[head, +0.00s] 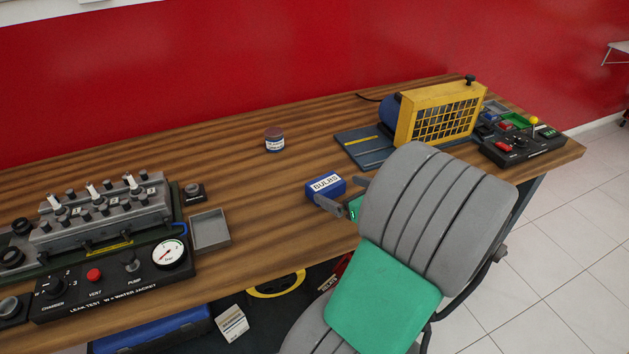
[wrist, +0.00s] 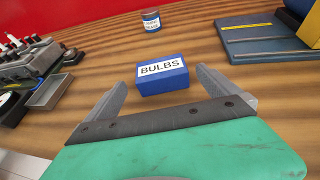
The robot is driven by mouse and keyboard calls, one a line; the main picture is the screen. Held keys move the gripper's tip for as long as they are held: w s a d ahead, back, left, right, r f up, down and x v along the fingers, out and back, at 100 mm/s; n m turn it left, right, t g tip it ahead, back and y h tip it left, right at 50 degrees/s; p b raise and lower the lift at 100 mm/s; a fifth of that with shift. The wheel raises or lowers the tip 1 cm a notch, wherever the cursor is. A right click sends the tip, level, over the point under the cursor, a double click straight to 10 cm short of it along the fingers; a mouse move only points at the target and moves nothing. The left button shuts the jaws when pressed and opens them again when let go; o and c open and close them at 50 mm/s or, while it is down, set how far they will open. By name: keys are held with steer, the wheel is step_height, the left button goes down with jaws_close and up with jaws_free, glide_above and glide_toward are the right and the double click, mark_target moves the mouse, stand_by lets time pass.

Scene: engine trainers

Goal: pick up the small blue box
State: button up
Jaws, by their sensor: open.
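The small blue box (head: 325,187) sits on the wooden bench near its front edge. It has a white label reading BULBS. In the wrist view the box (wrist: 163,79) stands just ahead of the fingers, roughly midway between them. My gripper (head: 343,194) is open and empty, low over the bench beside the box. In the wrist view the fingers of my gripper (wrist: 158,85) are spread wider than the box, with a visible gap on each side. My grey and green arm hides part of the bench to the right in the head view.
A small labelled jar (head: 275,140) stands behind the box. A yellow-guarded machine (head: 437,115) on a blue base is at the back right. A leak test rig (head: 105,235) and an empty grey tray (head: 210,230) are on the left. The wood around the box is clear.

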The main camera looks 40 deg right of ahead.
mark_target(329, 185)
steer(key=x, duration=0.7)
steer(key=shift+w+f+b, duration=0.15)
steer(key=shift+w+b, duration=0.1)
steer(key=shift+b, duration=0.1)
steer(key=shift+c, duration=0.6)
steer(key=shift+s, duration=0.1)
steer(key=c, duration=1.2)
